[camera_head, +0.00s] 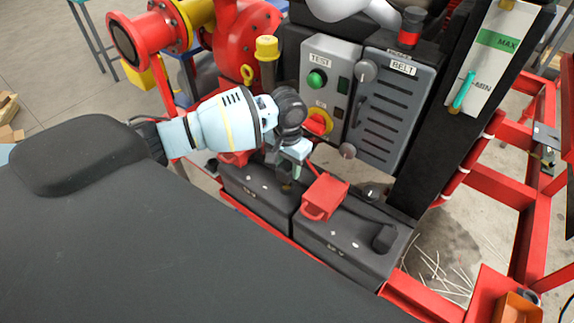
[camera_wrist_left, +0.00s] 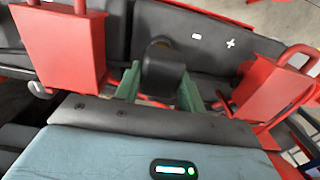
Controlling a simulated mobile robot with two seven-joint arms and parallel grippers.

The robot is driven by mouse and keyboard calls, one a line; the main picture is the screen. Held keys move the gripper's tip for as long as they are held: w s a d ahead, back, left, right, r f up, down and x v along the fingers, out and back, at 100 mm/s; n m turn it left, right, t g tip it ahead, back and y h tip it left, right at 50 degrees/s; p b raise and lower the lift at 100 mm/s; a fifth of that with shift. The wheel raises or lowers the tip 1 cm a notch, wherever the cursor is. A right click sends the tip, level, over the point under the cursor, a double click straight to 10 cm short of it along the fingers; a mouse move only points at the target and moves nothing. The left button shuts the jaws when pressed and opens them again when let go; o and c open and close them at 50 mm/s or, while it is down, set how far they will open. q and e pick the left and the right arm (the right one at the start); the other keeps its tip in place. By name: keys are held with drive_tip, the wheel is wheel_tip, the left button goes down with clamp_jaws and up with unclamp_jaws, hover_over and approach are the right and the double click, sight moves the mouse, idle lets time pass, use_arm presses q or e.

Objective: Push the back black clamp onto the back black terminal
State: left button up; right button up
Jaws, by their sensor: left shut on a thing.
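The back black clamp (camera_wrist_left: 163,68) is a dark block between the green fingers of my left gripper (camera_wrist_left: 160,92) in the left wrist view. The gripper is shut on it. In the head view, my left gripper (camera_head: 287,172) points down over the left dark battery (camera_head: 258,197), and the clamp is mostly hidden there. The back black terminal is hidden under the clamp and gripper, so I cannot tell whether the clamp is seated. My right gripper is not in view.
A red clamp (camera_head: 325,197) sits close right of the gripper. Another black clamp (camera_head: 385,238) is on the right battery (camera_head: 340,245). A grey panel with a green button (camera_head: 317,79) and yellow-red switch (camera_head: 319,122) stands close behind. Red frame rails (camera_head: 500,185) are at right.

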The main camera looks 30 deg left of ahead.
use_arm(q)
drive_tip(key=shift+f, duration=0.15)
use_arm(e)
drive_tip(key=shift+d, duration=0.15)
use_arm(q)
drive_tip(key=shift+f, duration=0.65)
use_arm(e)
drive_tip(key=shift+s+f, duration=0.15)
use_arm(q)
drive_tip(key=shift+f, duration=0.6)
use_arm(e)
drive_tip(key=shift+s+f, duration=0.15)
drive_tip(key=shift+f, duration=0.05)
use_arm(q)
drive_tip(key=shift+f, duration=0.35)
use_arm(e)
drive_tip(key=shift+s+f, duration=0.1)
use_arm(q)
drive_tip(key=o, duration=1.2)
drive_tip(key=shift+o, duration=0.2)
